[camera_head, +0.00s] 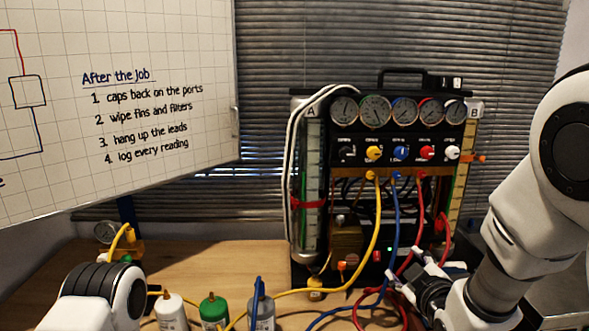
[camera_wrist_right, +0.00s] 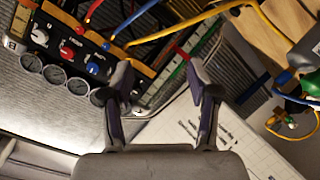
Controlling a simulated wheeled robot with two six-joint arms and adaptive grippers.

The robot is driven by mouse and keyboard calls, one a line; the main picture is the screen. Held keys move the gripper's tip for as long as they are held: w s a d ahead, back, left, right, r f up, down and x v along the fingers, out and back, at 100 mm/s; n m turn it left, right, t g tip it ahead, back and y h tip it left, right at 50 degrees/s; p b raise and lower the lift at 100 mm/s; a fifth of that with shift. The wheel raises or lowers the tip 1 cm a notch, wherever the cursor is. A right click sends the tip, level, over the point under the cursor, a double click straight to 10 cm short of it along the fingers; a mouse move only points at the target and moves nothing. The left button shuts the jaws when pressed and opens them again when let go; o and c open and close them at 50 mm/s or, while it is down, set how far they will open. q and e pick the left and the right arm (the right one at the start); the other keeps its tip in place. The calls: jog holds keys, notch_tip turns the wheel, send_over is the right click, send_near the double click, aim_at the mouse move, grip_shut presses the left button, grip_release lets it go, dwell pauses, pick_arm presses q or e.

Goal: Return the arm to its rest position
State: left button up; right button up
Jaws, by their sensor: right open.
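My right gripper (camera_head: 405,268) is at the lower right of the head view, in front of the gauge rig (camera_head: 345,150). Its fingers are spread near the red and blue hoses. In the right wrist view the same gripper (camera_wrist_right: 160,78) is open with nothing between its fingers. The rig's gauges and knobs show there at the upper left, beyond the fingers. My left arm shows only as a white and black link at the lower left of the head view; its gripper is out of the picture.
Yellow hose (camera_head: 375,230), blue hose (camera_head: 396,220) and red hose (camera_head: 418,215) hang from the rig onto the wooden bench (camera_head: 215,262). A white bottle (camera_head: 171,313), a green bottle (camera_head: 213,312) and a grey bottle (camera_head: 262,312) stand in front. A whiteboard (camera_head: 150,45) is at left.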

jog(key=s+d+f+m+g, duration=0.1)
jog(key=s+f+g, duration=0.4)
jog(key=f, duration=0.9)
jog(key=s+d+f+m+g, duration=0.1)
jog(key=s+f+g, duration=0.1)
jog(key=s+f, duration=0.9)
jog(key=s+f+m+g, duration=0.3)
jog(key=s+f+g, duration=0.1)
jog(key=s+f, duration=0.3)
jog(key=s+d+f+m+g, duration=0.1)
jog(key=s+f+m+g, duration=0.2)
jog(key=s+f, duration=0.4)
jog(key=s+m, duration=0.1)
jog(key=s, duration=0.3)
jog(key=shift+s+d+g, duration=0.15)
jog(key=shift+g, duration=0.25)
